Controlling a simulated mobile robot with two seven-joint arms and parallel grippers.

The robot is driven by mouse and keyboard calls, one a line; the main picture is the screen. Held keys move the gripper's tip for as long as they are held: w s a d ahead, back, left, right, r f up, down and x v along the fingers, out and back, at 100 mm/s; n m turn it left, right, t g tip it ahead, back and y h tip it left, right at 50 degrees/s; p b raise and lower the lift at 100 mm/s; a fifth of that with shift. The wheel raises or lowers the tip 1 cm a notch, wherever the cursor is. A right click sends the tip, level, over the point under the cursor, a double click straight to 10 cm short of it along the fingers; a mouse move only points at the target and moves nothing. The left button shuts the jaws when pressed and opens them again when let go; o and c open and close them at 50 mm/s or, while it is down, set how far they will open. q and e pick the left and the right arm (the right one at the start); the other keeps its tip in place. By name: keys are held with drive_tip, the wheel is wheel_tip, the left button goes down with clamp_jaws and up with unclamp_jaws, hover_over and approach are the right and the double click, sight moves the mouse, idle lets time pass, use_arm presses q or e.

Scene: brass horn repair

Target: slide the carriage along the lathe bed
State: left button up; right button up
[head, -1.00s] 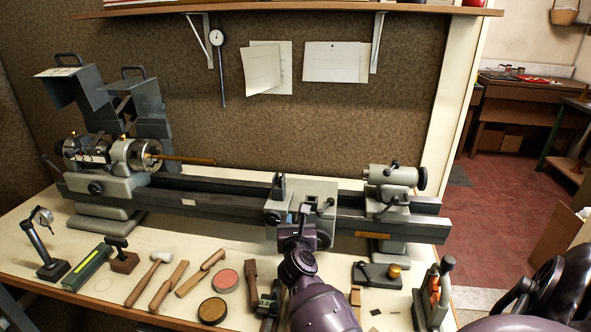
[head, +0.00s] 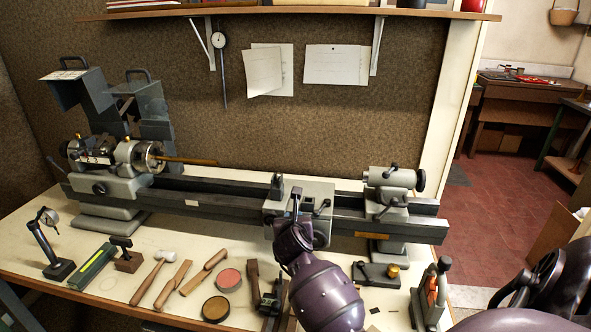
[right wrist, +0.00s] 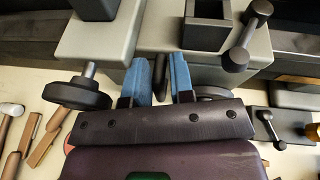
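The lathe carriage (head: 312,196) is a grey block with a tool post and levers, sitting on the dark lathe bed (head: 228,207) right of its middle. My right arm reaches up to the carriage's front, and its wrist hides part of that face in the head view. In the right wrist view, my right gripper (right wrist: 161,80) has two blue fingers set apart at the carriage's front. A dark round knob (right wrist: 77,94) is left of the fingers. My left gripper is not in view.
The headstock with chuck (head: 148,157) is at the bed's left, holding a brass rod (head: 190,161). The tailstock (head: 391,178) is right of the carriage. The bed between chuck and carriage is clear. Mallets (head: 153,278), tins (head: 215,309) and other tools lie along the bench front.

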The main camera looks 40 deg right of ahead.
wheel_tip(320, 180, up, 17)
drive_tip(key=s+t+h, duration=0.1)
drive_tip(key=t+h, duration=0.1)
drive_tip(key=t, duration=0.1)
drive_tip(key=shift+r+m, duration=0.2)
drive_tip(key=shift+m, duration=0.2)
drive_tip(key=f+g, duration=0.1)
drive_tip(key=f, duration=0.4)
drive_tip(key=f+g+y, duration=0.1)
drive_tip(key=f, duration=0.5)
drive_tip(key=w+f+n+g+y, duration=0.1)
drive_tip(key=f, duration=0.4)
drive_tip(key=shift+d+f, duration=0.2)
drive_tip(key=shift+f, duration=0.1)
drive_tip(key=s+a+f, duration=0.1)
drive_tip(key=s+a, duration=0.6)
drive_tip(key=s, duration=0.2)
drive_tip(key=shift+s+a, duration=0.3)
drive_tip(key=shift+a, duration=0.05)
drive_tip(key=shift+f, duration=0.1)
